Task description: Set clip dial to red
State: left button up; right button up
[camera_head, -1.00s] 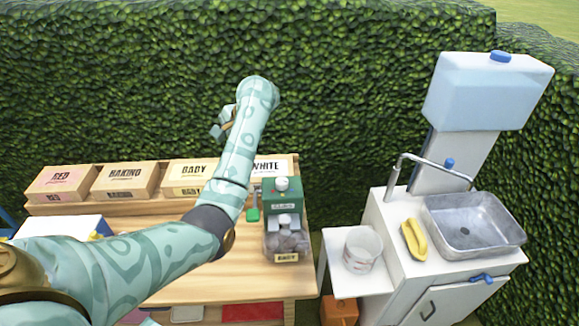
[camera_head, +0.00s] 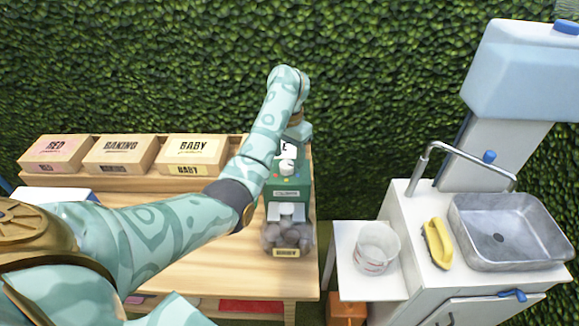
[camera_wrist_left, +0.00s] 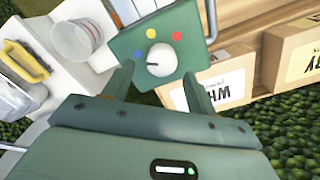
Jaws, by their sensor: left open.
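The clip dial (camera_wrist_left: 160,60) is a round white knob on the green face of a box-shaped device (camera_head: 294,186). In the wrist view its dark mark points left, close to the blue dot (camera_wrist_left: 137,55). A yellow dot (camera_wrist_left: 151,33) and a red dot (camera_wrist_left: 176,36) sit above the knob, red on the right. In the head view the dial (camera_head: 287,167) shows on the device's top. My left gripper (camera_wrist_left: 158,72) is open, with its fingers on either side of the dial; I cannot tell whether they touch it. My right gripper is not in view.
A clear container of dark lumps (camera_head: 288,239) stands in front of the device. Boxes marked RED (camera_head: 57,150), BAKING (camera_head: 121,150) and BABY (camera_head: 193,150) line the shelf. A sink cabinet (camera_head: 455,300) with a clear tub (camera_head: 376,248) is to the right.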

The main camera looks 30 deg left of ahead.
aim_at(286, 166)
pick_arm(q)
jog(key=shift+s+a+f, duration=0.1)
jog(key=shift+s+f, duration=0.2)
jog(key=shift+f, duration=0.3)
jog(key=shift+s+f, duration=0.2)
jog(key=shift+w+f, duration=0.2)
jog(key=shift+f, duration=0.05)
jog(key=shift+s+r, duration=0.1)
jog(key=c, duration=1)
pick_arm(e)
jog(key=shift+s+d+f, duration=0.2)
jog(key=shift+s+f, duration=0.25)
